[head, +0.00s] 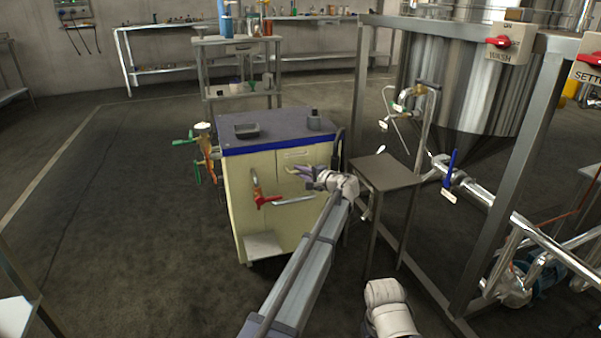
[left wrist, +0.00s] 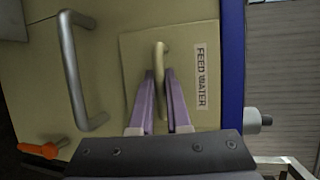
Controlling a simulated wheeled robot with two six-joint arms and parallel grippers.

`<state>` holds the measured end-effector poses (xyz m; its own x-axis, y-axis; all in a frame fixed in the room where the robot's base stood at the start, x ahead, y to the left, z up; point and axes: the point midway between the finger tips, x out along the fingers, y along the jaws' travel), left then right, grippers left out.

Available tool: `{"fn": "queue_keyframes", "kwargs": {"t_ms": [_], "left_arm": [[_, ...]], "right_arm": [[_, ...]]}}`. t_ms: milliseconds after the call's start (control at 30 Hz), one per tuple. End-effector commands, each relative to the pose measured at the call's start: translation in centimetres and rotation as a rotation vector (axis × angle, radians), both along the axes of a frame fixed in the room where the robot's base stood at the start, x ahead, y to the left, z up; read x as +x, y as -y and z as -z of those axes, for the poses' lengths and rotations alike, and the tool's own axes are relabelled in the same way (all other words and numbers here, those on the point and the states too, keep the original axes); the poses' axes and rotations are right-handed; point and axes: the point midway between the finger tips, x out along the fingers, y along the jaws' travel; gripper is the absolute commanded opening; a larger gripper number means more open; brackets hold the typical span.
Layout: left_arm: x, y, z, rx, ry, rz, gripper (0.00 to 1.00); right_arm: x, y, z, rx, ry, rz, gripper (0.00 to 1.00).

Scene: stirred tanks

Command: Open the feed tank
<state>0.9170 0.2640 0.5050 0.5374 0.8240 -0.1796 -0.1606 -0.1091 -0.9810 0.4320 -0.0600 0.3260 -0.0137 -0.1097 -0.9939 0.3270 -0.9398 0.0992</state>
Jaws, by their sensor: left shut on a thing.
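The feed tank is a cream cabinet (head: 240,195) with a blue-edged grey top. Its panel, labelled FEED WATER (left wrist: 202,78), shows close up in the left wrist view, with a small tan handle (left wrist: 160,60) on it. My left gripper (head: 300,172) is at the cabinet's front in the head view. In the left wrist view its purple fingers (left wrist: 160,90) are on either side of the handle and closed on it. The panel looks flush with the front. My right gripper is out of view.
A metal bar handle (left wrist: 82,70) and a red-handled valve (head: 265,200) are on the cabinet front. A dark tray (head: 246,131) lies on top. A small metal stand (head: 385,171) and a steel frame (head: 510,170) are close on the right. Floor at left is clear.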

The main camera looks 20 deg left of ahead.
Motion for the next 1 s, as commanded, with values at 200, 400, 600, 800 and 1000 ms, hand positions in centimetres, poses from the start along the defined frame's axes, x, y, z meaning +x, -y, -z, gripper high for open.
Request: {"fn": "queue_keyframes", "kwargs": {"t_ms": [200,400,600,800,1000], "left_arm": [[0.0,0.1,0.0,0.0,0.0,0.0,0.0],[-0.8,0.5,0.0,0.0,0.0,0.001,0.0],[-5.4,3.5,0.0,-0.002,-0.002,0.003,0.0],[-9.0,6.0,0.0,-0.001,-0.001,0.003,0.0],[-10.1,6.9,0.0,-0.001,-0.001,0.002,0.0]], "right_arm": [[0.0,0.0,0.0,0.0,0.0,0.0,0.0],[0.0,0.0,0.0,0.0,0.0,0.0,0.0],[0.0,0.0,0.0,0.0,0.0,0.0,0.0],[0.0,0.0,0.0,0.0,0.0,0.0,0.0],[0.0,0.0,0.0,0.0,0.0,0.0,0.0]]}}
